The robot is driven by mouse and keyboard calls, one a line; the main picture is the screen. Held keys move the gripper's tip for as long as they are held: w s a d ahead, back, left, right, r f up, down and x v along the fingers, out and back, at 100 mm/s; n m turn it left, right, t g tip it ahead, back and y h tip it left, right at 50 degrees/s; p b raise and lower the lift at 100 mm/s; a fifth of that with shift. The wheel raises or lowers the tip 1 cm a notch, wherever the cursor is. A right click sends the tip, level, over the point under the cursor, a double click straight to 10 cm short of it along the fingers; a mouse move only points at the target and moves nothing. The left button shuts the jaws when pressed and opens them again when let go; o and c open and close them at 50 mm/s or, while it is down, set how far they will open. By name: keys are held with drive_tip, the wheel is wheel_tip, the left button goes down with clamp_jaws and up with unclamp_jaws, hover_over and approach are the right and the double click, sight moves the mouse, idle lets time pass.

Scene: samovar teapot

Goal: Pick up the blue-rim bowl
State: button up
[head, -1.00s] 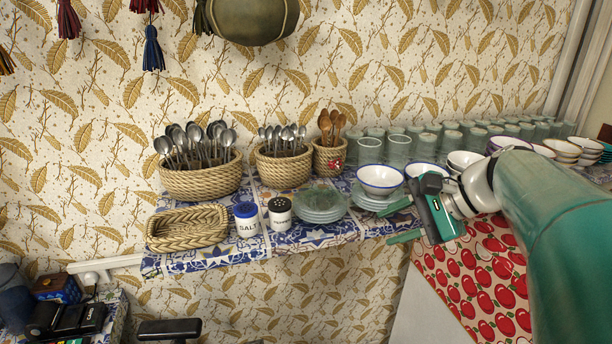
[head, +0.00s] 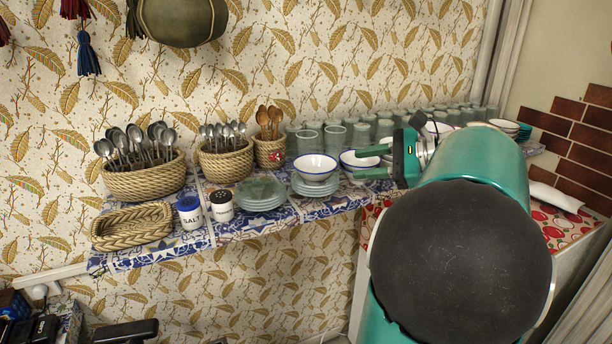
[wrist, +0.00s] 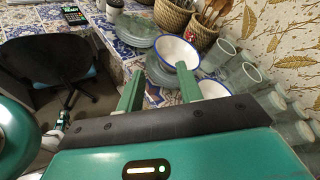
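A white blue-rim bowl (head: 316,168) sits upright on a stack of glass plates on the tiled shelf. In the wrist view the blue-rim bowl (wrist: 177,54) lies beyond the fingertips, toward the right finger. A second white bowl with a dark rim (head: 358,164) stands just to its right, partly hidden by my gripper. My gripper (head: 357,163) comes from the right with its fingers pointing left. In the wrist view my gripper (wrist: 160,68) is open, with nothing between its fingers. I cannot tell whether a finger touches the second bowl.
Glass tumblers (head: 334,138) stand in rows behind the bowls. A glass plate stack (head: 261,194), pepper shaker (head: 222,206), salt shaker (head: 190,212) and spoon baskets (head: 226,162) are to the left. A black chair (wrist: 45,68) stands below the shelf.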

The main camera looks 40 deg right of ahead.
sight(304, 174)
drive_tip(key=x, duration=1.3)
drive_tip(key=shift+s+d+f, duration=0.1)
drive_tip(key=shift+d+f, duration=0.05)
drive_tip(key=shift+f, duration=0.1)
clamp_jaws()
